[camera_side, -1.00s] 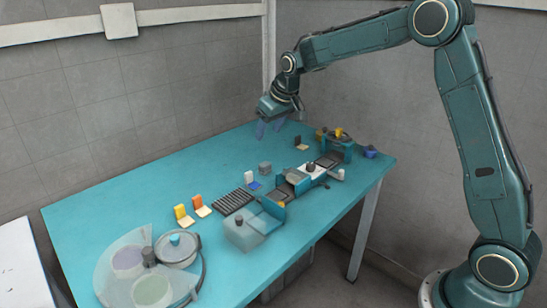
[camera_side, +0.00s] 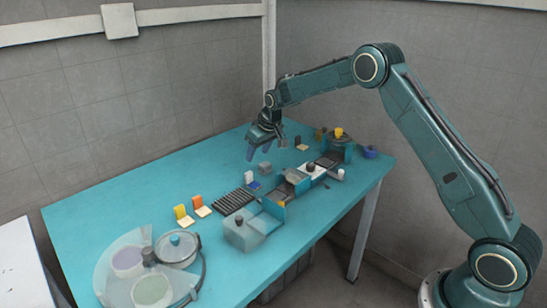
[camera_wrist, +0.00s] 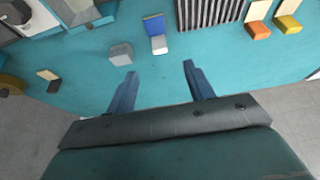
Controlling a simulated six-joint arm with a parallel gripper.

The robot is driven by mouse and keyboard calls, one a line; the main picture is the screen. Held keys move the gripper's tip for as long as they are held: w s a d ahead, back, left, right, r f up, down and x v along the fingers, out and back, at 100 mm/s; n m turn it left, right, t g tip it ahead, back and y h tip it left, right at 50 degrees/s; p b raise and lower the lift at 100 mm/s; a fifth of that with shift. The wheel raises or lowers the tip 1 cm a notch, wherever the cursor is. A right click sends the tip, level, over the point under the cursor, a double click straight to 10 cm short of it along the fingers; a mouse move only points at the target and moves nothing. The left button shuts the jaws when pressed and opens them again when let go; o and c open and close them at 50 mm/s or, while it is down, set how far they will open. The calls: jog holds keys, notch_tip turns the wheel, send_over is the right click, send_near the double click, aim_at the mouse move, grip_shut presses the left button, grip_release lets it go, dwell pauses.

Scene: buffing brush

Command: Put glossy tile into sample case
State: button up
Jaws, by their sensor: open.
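My gripper (camera_side: 258,153) is open and empty above the back of the teal table. In the wrist view its two blue fingers (camera_wrist: 160,71) are apart, with bare table between them. Beyond the fingertips are a grey block (camera_wrist: 120,54) and a white piece with a flat blue plate (camera_wrist: 153,25). In the side view the blue plate (camera_side: 254,185) lies by the upright white piece (camera_side: 249,176). I cannot tell for sure which piece is the glossy tile. A pale translucent box (camera_side: 242,236) may be the sample case; its inside is unclear.
A slatted dark rack (camera_side: 232,201) lies mid-table. Yellow (camera_side: 181,213) and orange (camera_side: 198,202) pieces stand left of it. A machine row (camera_side: 300,180) runs along the right side. A pan (camera_side: 178,252) and round discs fill the near left. The back left table is clear.

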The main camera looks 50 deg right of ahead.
send_over(250, 176)
jog(key=s, duration=0.2)
notch_tip(250, 176, down, 7)
jog(key=shift+s+a+f, duration=0.1)
jog(key=shift+a, duration=0.05)
jog(key=shift+f, duration=0.1)
jog(key=shift+x, duration=2.5)
jog(key=shift+s, duration=0.1)
jog(key=shift+c, duration=0.2)
jog(key=c, duration=1.1)
notch_tip(250, 176, up, 20)
